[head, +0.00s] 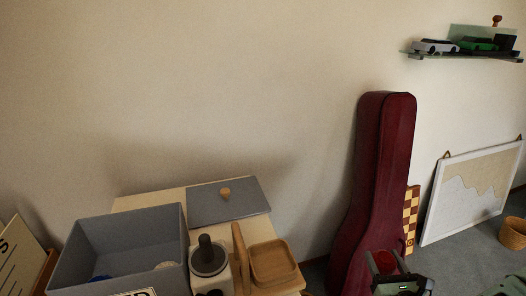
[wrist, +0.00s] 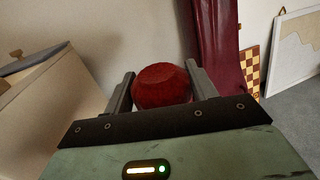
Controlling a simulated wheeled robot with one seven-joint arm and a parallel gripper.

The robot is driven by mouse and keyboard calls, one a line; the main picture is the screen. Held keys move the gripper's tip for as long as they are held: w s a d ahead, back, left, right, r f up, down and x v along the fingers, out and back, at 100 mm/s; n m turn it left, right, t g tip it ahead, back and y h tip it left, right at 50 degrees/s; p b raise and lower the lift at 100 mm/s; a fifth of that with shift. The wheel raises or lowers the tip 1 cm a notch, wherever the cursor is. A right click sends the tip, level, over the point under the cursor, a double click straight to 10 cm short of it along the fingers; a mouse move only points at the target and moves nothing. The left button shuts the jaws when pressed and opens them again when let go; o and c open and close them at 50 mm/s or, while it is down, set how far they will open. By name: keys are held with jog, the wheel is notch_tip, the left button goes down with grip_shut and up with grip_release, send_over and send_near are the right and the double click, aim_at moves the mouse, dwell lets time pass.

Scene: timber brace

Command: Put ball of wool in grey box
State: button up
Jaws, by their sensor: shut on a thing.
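My gripper (wrist: 161,85) is shut on a red ball of wool (wrist: 161,84), which sits between its two fingers in the wrist view. In the head view, my gripper (head: 386,266) is at the lower right with the red ball (head: 388,264) in it, in front of the dark red instrument case. The grey box (head: 122,243) stands open on the table at the lower left of the head view. A blue thing and a whitish thing show partly inside it. My gripper is well to the right of the box, clear of the table.
A grey lid with a wooden knob (head: 228,202) lies on the table behind the box. A grey-topped white jar (head: 208,262) and a wooden tray (head: 273,263) stand right of the box. The instrument case (head: 375,180) leans on the wall, with a chequered board (head: 411,215) beside it.

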jog(key=shift+w+a+r+n+y, duration=0.25)
jog(key=shift+r+n+y, duration=0.05)
jog(key=w+a+r+n+g+y+b, duration=0.1)
jog(key=w+a+r+n+g+y, duration=0.15)
jog(key=a+r+n+y, duration=0.35)
jog(key=w+a+r+n+g+y, duration=0.1)
jog(key=a+r+n+g+y, duration=0.3)
jog(key=a+y, duration=0.3)
jog(key=s+a+r+n+g+y, duration=0.1)
jog(key=s+a+r+n+g, duration=0.1)
jog(key=a+g, duration=0.3)
jog(key=s+a+r+n+g+y+b, duration=0.1)
jog(key=s+a+r+n+g, duration=0.1)
jog(key=a+n+g, duration=0.3)
jog(key=s+a+r+n+g+y, duration=0.1)
jog(key=s+a+r+n+g, duration=0.2)
jog(key=a+g, duration=0.3)
jog(key=shift+a+r+n+y, duration=0.15)
jog(key=shift+r+n+y, duration=0.2)
jog(key=shift+r, duration=0.5)
jog(key=shift+s+g, duration=0.1)
jog(key=shift+g, duration=0.15)
notch_tip(320, 180, down, 10)
jog(key=shift+r, duration=0.15)
